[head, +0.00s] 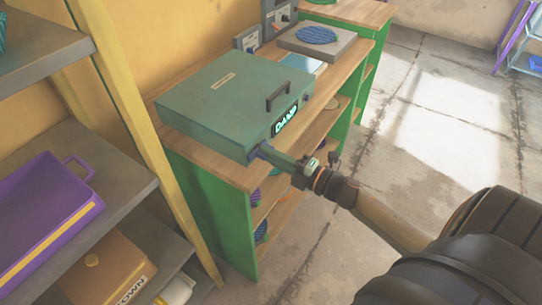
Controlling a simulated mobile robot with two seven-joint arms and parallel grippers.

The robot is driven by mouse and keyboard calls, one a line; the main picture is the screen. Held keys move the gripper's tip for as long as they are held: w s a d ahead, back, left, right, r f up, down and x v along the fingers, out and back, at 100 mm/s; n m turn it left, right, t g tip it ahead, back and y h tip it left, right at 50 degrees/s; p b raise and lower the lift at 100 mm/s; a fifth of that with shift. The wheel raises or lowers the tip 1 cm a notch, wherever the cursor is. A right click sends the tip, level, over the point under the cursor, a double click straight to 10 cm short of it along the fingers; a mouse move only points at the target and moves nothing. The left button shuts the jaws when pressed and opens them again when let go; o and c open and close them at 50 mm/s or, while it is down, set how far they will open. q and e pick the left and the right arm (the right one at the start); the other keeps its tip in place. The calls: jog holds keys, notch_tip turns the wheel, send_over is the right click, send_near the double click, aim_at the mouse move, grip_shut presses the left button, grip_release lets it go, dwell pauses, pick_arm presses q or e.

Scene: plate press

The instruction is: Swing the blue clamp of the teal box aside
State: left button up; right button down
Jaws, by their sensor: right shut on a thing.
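The teal box (225,92) sits with its flat lid down on the wooden top of a green bench. A dark handle stands on the lid near its right edge, and a small lit display is on the front face below it. The clamp (274,154) is a short bar at the box's front corner, with a bluish pivot end; it sticks out away from the box toward my right gripper. My right gripper (304,169) is shut on the outer end of this bar, past the bench's front edge. The jaws partly hide that end. My left gripper is not in view.
A grey press-like unit (318,43) with a round blue ribbed disc stands farther back on the bench. A grey shelf at left holds a purple tray (50,215), with a brown box (108,272) below. Open concrete floor lies right.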

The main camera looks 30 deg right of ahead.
jog(key=shift+n, duration=0.4)
jog(key=c, duration=0.8)
grip_release()
jog(key=shift+c, duration=0.2)
jog(key=shift+s, duration=0.1)
jog(key=b+v, duration=0.1)
jog(key=v, duration=1.1)
jog(key=shift+s, duration=0.2)
jog(key=shift+d, duration=0.1)
